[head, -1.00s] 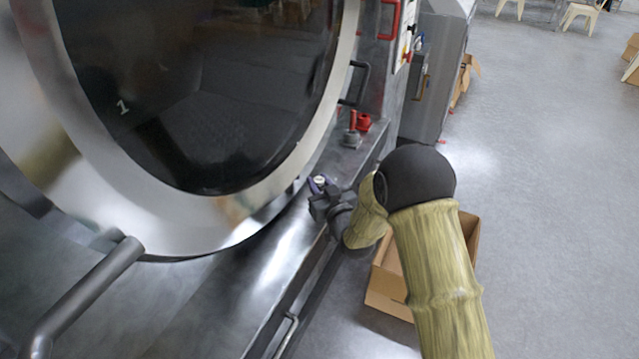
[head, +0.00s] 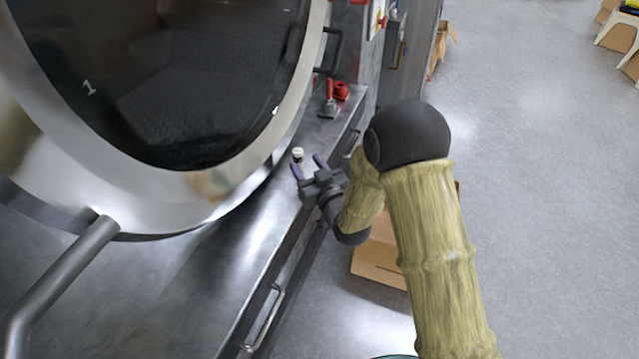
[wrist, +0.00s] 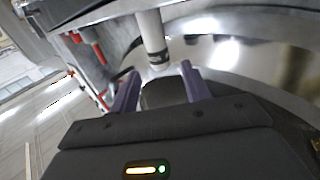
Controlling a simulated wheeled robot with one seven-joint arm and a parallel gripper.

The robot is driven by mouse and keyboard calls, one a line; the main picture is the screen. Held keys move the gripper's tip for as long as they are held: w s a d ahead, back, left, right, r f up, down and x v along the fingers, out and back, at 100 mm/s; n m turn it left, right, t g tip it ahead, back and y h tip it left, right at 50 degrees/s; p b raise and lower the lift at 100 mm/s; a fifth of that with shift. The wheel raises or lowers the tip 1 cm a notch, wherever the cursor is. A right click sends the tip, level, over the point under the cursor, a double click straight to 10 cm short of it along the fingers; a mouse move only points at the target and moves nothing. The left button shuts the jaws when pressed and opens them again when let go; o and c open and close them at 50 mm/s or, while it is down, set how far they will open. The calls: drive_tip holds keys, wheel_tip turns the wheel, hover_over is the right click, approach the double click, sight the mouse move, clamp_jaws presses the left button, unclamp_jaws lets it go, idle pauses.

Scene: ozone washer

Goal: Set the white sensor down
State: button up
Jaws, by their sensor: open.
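The white sensor (head: 297,154) is a small white-topped cylinder standing upright on the metal ledge (head: 225,255) below the round door. In the wrist view the white sensor (wrist: 152,36) is a white cylinder with a dark band, just beyond the fingertips. My gripper (head: 307,166) is open, with its purple fingers spread and pointing at the sensor from the right. In the wrist view my gripper (wrist: 157,72) has nothing between its fingers. A small gap seems to separate the sensor from the fingers.
The large round door (head: 215,186) with dark glass rises behind the ledge. A red-topped fitting (head: 329,98) and a red knob (head: 342,91) stand farther along the ledge. A grey bar handle (head: 62,272) is at lower left. A cardboard box (head: 377,262) sits on the floor below my arm.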

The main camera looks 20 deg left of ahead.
drive_tip(key=v, duration=0.6)
drive_tip(key=shift+s+d+b, duration=0.2)
drive_tip(key=shift+d+b, duration=0.05)
drive_tip(key=shift+b, duration=0.15)
drive_tip(key=shift+w+d, duration=0.1)
drive_tip(key=d+f+m+g+h, duration=0.1)
drive_tip(key=d+m+g+h, duration=0.35)
drive_tip(key=d+h, duration=1.05)
drive_tip(key=s+d+r+m+g+y, duration=0.1)
drive_tip(key=s+d+m+g, duration=0.3)
drive_tip(key=s+d, duration=1.1)
drive_tip(key=shift+d+g+y, duration=0.6)
drive_tip(key=shift+d+g, duration=0.25)
drive_tip(key=shift+d, duration=0.1)
drive_tip(key=shift+o, duration=0.2)
drive_tip(key=shift+m, duration=0.25)
